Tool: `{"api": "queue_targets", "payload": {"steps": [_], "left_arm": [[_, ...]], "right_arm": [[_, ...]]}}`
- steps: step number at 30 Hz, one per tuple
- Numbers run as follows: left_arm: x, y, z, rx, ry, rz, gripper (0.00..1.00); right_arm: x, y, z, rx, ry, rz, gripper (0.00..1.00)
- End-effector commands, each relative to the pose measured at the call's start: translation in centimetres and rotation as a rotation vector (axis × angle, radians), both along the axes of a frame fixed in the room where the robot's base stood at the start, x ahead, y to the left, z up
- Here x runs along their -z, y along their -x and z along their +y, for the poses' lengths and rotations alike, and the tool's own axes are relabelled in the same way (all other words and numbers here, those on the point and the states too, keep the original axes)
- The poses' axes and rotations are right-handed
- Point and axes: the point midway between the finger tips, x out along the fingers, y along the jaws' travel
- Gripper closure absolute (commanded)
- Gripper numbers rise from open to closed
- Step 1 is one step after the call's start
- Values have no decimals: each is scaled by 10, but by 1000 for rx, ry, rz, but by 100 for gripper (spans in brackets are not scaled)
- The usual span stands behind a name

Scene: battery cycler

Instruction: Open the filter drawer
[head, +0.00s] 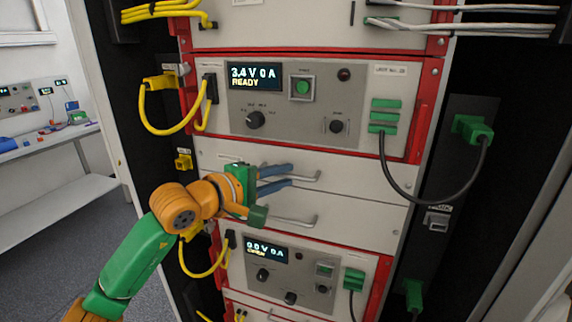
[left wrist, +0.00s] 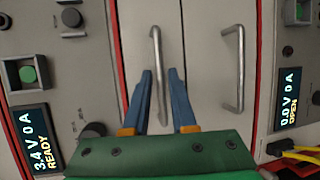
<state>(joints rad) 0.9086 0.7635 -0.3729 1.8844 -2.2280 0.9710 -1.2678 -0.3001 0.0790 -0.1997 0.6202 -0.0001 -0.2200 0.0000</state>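Two plain grey drawer fronts sit between two cycler units, an upper drawer (head: 350,177) and a lower drawer (head: 340,215). I can read no label telling which is the filter drawer; both look shut. The upper drawer's bar handle (head: 303,177) shows in the left wrist view (left wrist: 157,50), and the lower drawer's handle (head: 295,221) shows there too (left wrist: 240,68). My left gripper (head: 290,175) is open, its blue fingers at the upper handle. In the left wrist view the fingertips (left wrist: 160,73) lie on either side of that handle, with a gap. My right gripper is out of view.
The upper unit (head: 355,115) reads "3.4 V 0 A READY"; the lower unit (head: 315,263) reads 0.0 V. Yellow cables (head: 165,130) hang at the left of the rack, and a dark cable (head: 387,170) loops at the right. A bench (head: 50,140) stands far left.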

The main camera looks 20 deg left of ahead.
Motion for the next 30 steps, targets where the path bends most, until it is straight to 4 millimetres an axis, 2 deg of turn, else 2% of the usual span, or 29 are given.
{"api": "queue_targets", "payload": {"steps": [2, 10, 11, 13, 30], "left_arm": [[-1, -8, -4, 1, 3, 3, 75], [4, -12, -7, 2, 1, 0, 75], [4, -12, -7, 2, 1, 0, 81], [4, -12, -6, 2, 1, 0, 100], [4, -12, -7, 2, 3, 2, 100]], "right_arm": [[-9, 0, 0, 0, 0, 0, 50], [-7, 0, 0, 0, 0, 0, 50], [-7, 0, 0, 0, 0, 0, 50], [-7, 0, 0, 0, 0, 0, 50], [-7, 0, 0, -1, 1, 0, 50]]}}
